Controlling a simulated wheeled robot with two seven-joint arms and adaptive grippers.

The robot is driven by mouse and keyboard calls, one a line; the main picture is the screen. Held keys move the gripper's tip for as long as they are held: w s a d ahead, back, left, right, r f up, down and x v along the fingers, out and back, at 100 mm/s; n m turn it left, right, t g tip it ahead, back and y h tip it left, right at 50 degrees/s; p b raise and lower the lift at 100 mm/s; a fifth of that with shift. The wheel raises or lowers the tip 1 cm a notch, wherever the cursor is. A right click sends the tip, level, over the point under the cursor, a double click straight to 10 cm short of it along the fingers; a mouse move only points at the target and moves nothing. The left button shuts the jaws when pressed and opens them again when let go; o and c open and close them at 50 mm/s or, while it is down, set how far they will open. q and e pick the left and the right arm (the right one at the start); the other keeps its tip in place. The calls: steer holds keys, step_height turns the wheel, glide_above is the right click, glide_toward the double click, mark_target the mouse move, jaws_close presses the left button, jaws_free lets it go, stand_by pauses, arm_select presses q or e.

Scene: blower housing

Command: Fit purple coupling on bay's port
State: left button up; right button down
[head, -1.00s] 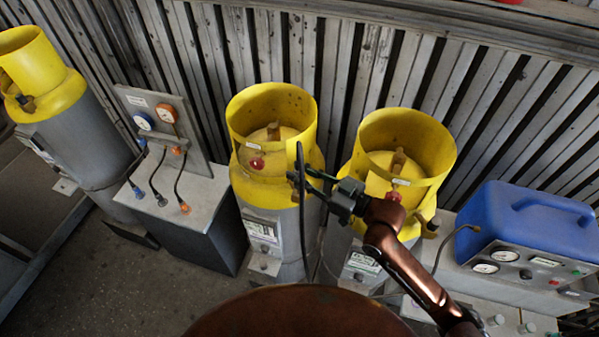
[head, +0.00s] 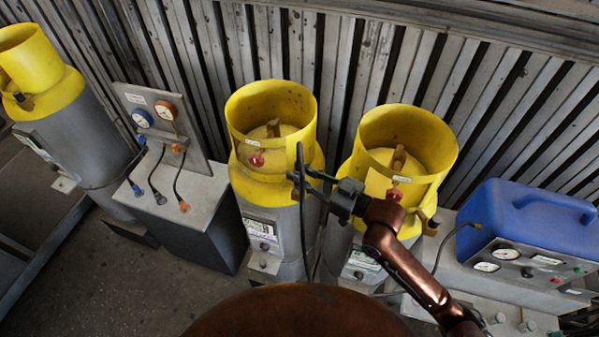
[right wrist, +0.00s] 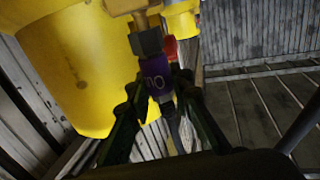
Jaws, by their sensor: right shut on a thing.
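My right gripper (head: 302,185) is shut on the purple coupling (right wrist: 155,78), which has white marks on its side. The two dark fingers flank the coupling in the right wrist view. A dark hex piece (right wrist: 148,41) and a brass fitting (right wrist: 125,5) are directly above the coupling, roughly in line with it. I cannot tell whether the coupling is seated on the fitting or only against it. A black hose (head: 302,225) hangs at the gripper in the head view, in front of the middle yellow-collared cylinder (head: 270,110). My left gripper is not in view.
Another yellow-collared cylinder (head: 405,125) stands to the right, behind my right arm, and one more (head: 45,80) at far left. A gauge panel (head: 160,115) with short hoses stands between cylinders. A blue case (head: 530,220) is at right. A ribbed metal wall (head: 350,60) is behind.

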steer(key=shift+f+b, duration=0.45)
steer(key=shift+f, duration=0.3)
steer(key=c, duration=1.7)
jaws_free()
steer(key=shift+o, duration=0.2)
steer(key=v, duration=1.2)
steer(key=shift+f, duration=0.15)
